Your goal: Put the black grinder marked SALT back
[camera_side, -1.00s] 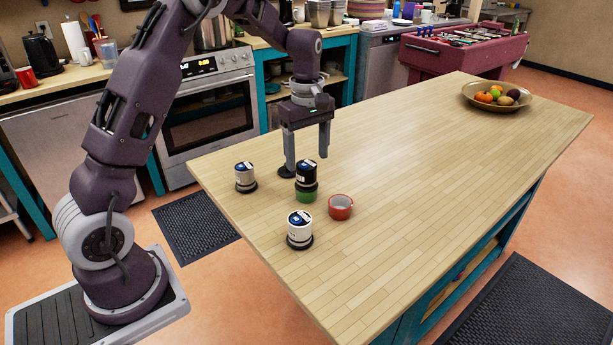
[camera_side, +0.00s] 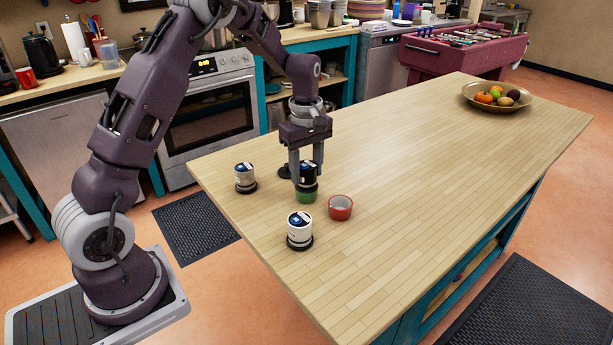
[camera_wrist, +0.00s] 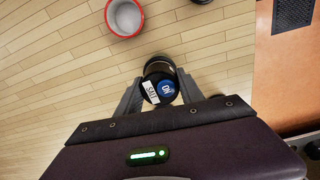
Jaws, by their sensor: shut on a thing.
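The black grinder (camera_side: 308,171) stands upright in a green cup (camera_side: 306,196) on the wooden island. In the wrist view the top of the black grinder (camera_wrist: 160,88) shows a blue and white label that appears to read SALT. My gripper (camera_side: 307,180) points down over it and is shut on it, one finger on each side. The wrist view shows my gripper (camera_wrist: 160,95) with the grinder between its fingers. A flat black round base (camera_side: 284,171) lies behind my gripper, partly hidden, with nothing seen on it.
A red cup (camera_side: 340,207) stands close to the right of the green cup. A fruit bowl (camera_side: 497,97) sits far off; the table between is clear.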

